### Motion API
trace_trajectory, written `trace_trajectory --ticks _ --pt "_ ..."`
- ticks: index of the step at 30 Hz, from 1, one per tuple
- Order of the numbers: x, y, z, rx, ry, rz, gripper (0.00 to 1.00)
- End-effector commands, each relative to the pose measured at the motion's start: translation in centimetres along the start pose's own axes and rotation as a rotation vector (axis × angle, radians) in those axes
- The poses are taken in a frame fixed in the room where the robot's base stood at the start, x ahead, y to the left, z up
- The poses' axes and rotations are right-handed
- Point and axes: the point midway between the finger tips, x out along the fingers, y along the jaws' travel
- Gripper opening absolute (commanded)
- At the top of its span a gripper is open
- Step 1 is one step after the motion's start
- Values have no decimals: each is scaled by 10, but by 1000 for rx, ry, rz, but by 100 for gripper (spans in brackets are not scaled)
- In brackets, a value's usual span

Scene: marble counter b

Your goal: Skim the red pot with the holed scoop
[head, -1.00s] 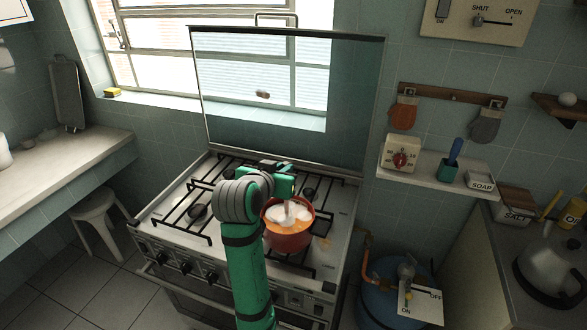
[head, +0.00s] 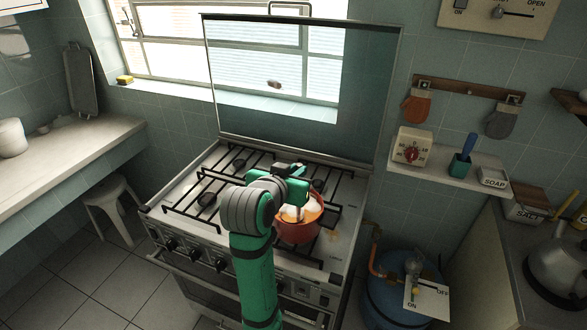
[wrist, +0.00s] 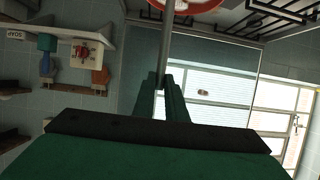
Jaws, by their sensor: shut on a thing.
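The red pot (head: 298,233) stands on the front right of the stove, with white foam (head: 312,207) over orange liquid inside. My gripper (wrist: 163,98) is shut on the handle of the holed scoop (wrist: 167,45), a thin grey rod in the wrist view. The rod runs from my fingers toward the pot (wrist: 187,9), whose red rim and pale contents show at the top edge. In the head view my gripper is above the pot's back left part and hides some of it. The scoop's holed end is not clearly visible, so I cannot tell how deep it sits.
The stove (head: 190,232) has black grates and a raised glass lid (head: 300,85) behind the pot. A shelf (head: 455,165) with a timer and soap is on the right wall. A blue gas cylinder (head: 385,300) stands right of the stove. The left grates are clear.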

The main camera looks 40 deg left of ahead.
Motion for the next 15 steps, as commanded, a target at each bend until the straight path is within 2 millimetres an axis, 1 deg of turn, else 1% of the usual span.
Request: trace_trajectory --ticks 3,10,15 --pt "-1 8 0 1 1 1 0" --pt "2 18 -1 0 1 -4 0" --pt "9 27 -4 0 0 0 0"
